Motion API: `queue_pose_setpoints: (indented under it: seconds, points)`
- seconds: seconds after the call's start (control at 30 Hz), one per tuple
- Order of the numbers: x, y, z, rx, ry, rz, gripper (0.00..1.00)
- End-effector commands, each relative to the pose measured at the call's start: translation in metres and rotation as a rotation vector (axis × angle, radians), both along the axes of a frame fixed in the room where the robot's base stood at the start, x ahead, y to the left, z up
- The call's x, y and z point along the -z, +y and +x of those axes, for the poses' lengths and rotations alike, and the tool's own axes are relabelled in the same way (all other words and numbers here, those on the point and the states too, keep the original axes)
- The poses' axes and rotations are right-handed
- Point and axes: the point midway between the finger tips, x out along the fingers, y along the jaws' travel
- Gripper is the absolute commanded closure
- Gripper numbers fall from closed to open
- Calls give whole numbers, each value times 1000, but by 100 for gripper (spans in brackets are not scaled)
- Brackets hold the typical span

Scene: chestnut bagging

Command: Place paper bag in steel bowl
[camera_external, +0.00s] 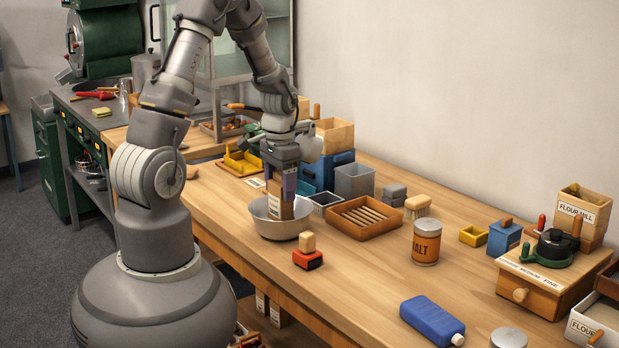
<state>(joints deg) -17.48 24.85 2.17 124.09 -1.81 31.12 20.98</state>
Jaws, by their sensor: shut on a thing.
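The steel bowl (275,230) stands on the wooden table near its front edge. My gripper (281,190) points down over the bowl, with its fingers above the rim. It is shut on the brown paper bag (281,209), which carries a pale label. The bag is upright, and its lower part is down inside the bowl. I cannot tell whether its bottom touches the bowl.
A slatted wooden tray (392,226), a grey bin (354,182) and a blue crate (328,168) stand behind and right of the bowl. A red-based stamp (307,259) is close in front. A salt tin (426,242) stands farther right. Bare table (350,283) lies at the front.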

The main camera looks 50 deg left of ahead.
Motion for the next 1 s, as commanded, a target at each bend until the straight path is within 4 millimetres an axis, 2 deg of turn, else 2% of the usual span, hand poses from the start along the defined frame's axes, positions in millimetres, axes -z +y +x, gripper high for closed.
queue_pose_setpoints:
  seconds: [0.2, 0.57, 0.6, 0.67, 0.7, 1.0]
  points:
    - [33, 0, 0, 0, 1, 0, 69]
    - [36, 0, 0, 0, 0, 0, 69]
    - [35, 0, 0, 0, 0, 0, 25]
    - [35, 0, 0, 0, 0, 0, 11]
    - [35, 0, 0, 0, 0, 0, 8]
    - [31, 0, 0, 0, 0, 0, 8]
